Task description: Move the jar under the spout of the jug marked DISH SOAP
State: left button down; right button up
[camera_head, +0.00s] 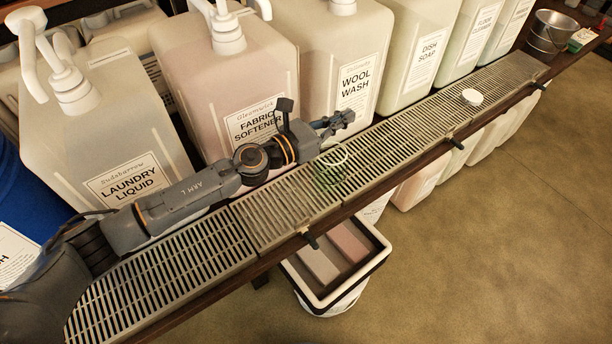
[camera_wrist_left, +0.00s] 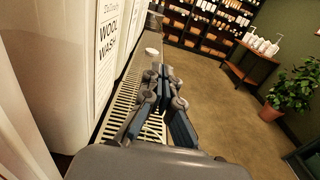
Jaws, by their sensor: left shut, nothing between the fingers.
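The jar (camera_head: 331,174) is clear, green-tinted glass with a pale round rim. It stands upright on the slatted drip tray (camera_head: 392,140), in front of the gap between the FABRIC SOFTENER and WOOL WASH jugs. The jug marked DISH SOAP (camera_head: 418,60) is pale green and stands farther right; its spout is cut off by the top of the head view. My left gripper (camera_head: 347,117) is shut and empty, in front of the WOOL WASH jug, up and right of the jar in the picture and apart from it. Its fingers also show in the left wrist view (camera_wrist_left: 165,85). My right gripper is out of view.
A round white lid-like disc (camera_head: 472,97) lies on the tray right of the jar. LAUNDRY LIQUID (camera_head: 110,150), FABRIC SOFTENER (camera_head: 225,75) and WOOL WASH (camera_head: 345,50) jugs line the back. A metal bucket (camera_head: 549,36) stands at the far right end. A bin (camera_head: 335,262) sits below.

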pick_arm(q)
send_over(316, 175)
jog(key=v, duration=0.2)
jog(key=s+a+f+b, duration=0.1)
jog(key=s+a+f, duration=0.1)
jog(key=f+b, duration=0.1)
jog(key=f, duration=0.3)
jog(key=f+b, duration=0.1)
jog(key=f, duration=0.3)
jog(key=f+b, duration=0.1)
jog(key=f, duration=0.3)
jog(key=shift+w+d+f+b, duration=0.2)
jog(key=shift+w+f+b, duration=0.05)
jog(key=shift+w+b, duration=0.15)
jog(key=shift+d+f, duration=0.1)
jog(key=shift+f, duration=0.2)
jog(key=shift+w+d+r+p, duration=0.15)
jog(key=shift+w+d+p, duration=0.05)
jog(key=shift+p, duration=0.1)
jog(key=shift+d, duration=0.15)
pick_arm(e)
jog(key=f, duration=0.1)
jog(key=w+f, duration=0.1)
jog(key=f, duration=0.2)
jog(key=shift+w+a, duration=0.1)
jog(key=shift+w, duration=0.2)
pick_arm(q)
jog(key=shift+w, duration=0.1)
